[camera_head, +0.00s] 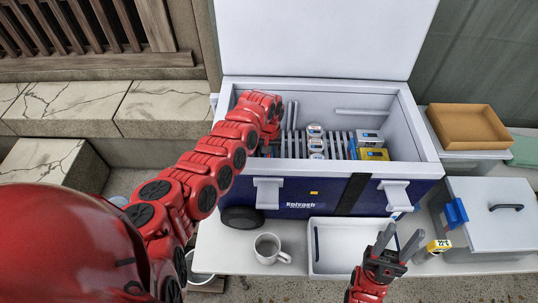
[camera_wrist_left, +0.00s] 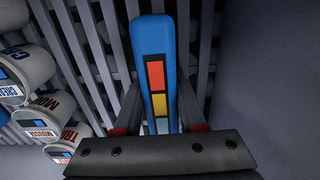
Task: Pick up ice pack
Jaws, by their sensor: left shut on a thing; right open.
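The ice pack (camera_wrist_left: 160,45) is a slim blue block with red, yellow and pale panels, in the left wrist view. My left gripper (camera_wrist_left: 160,92) is shut on it, with one finger along each side. In the head view my left arm reaches into the open cooler (camera_head: 325,196), at the left of its inside. The ice pack cannot be made out there, as my arm covers that part. A grey slatted rack lies behind the pack; I cannot tell whether they touch. My right gripper (camera_head: 400,239) is open and empty in front of the cooler.
White tubs (camera_head: 315,131) and boxes stand in the cooler to the right of my left arm. A mug (camera_head: 267,247) and a white tray (camera_head: 335,270) are on the table. A lidded grey box (camera_head: 495,225) and a brown tray (camera_head: 468,125) are at the right.

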